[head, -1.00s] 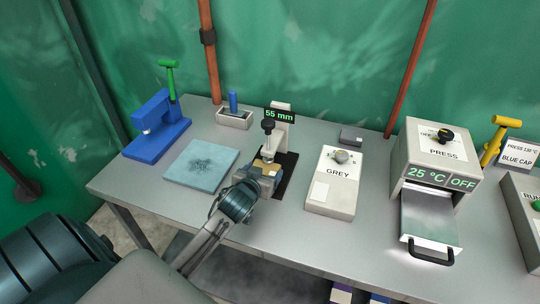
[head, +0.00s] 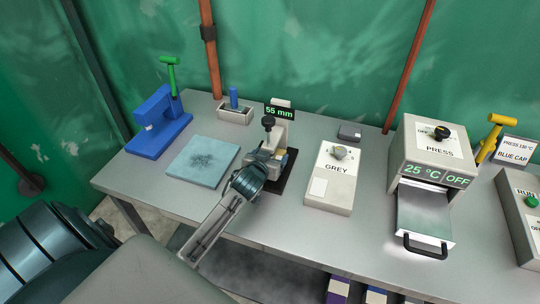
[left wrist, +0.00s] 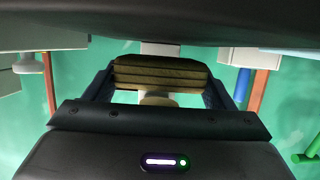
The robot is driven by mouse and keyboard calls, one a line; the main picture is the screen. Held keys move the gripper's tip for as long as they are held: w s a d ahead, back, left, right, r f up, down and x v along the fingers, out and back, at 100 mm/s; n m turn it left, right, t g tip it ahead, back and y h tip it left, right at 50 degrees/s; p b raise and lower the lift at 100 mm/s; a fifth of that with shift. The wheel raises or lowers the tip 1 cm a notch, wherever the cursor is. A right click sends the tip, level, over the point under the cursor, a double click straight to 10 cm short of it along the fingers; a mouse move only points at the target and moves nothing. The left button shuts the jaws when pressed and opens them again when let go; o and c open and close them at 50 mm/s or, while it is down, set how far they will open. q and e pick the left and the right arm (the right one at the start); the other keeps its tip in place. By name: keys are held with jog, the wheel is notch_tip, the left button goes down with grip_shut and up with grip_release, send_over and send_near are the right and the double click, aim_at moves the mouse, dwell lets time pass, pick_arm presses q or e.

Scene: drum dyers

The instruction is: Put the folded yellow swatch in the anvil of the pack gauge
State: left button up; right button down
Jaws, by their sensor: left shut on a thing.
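The folded yellow swatch (left wrist: 160,72) is a thick, layered, olive-yellow block in the left wrist view. My left gripper (head: 268,156) is shut on it, with a finger at each side of the stack. In the head view the gripper mostly hides the swatch. The pack gauge (head: 281,131) is a pale stand on a black base, with a dark knob on top and a display reading 55 mm. My left gripper is at the gauge's front, below the knob. The anvil is hidden behind the gripper, so I cannot tell whether the swatch touches it. My right gripper is out of view.
A pale blue pad (head: 202,161) lies left of the gauge, with a blue hand press (head: 158,125) beyond it. A GREY box (head: 332,178) stands close on the right. The press (head: 433,155) is farther right. A small tray (head: 236,115) is behind.

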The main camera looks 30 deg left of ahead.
pick_arm(q)
jog(key=shift+f, duration=0.45)
jog(key=o, duration=1)
jog(key=shift+c, duration=0.2)
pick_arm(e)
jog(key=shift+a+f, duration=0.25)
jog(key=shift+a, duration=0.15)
